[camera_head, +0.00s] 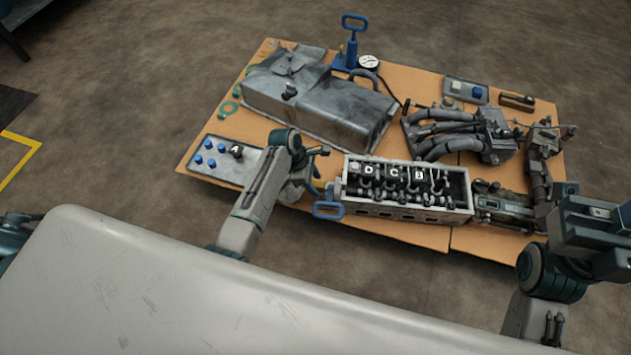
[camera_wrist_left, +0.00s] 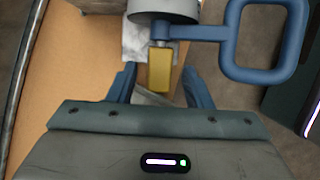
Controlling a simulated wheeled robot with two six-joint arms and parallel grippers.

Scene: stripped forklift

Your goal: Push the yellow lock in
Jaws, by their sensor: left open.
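The yellow lock (camera_wrist_left: 160,73) is a small upright yellow block in the left wrist view. It sits below a grey cylinder and beside a blue loop handle (camera_wrist_left: 228,52). My left gripper (camera_wrist_left: 160,88) is open, with one blue-grey finger on each side of the lock. I cannot tell whether the fingers touch it. In the head view, my left gripper (camera_head: 312,184) is left of the engine block (camera_head: 408,213), near the same blue handle (camera_head: 328,210). The lock is mostly hidden there. My right gripper (camera_head: 598,228) is at the far right, its fingers unclear.
A brown board (camera_head: 420,234) carries a grey metal cover (camera_head: 315,107), pipes (camera_head: 455,135) and a tray with blue knobs (camera_head: 215,160). Another blue handle (camera_head: 354,24) stands at the back by a gauge (camera_head: 369,62). The floor around the board is clear.

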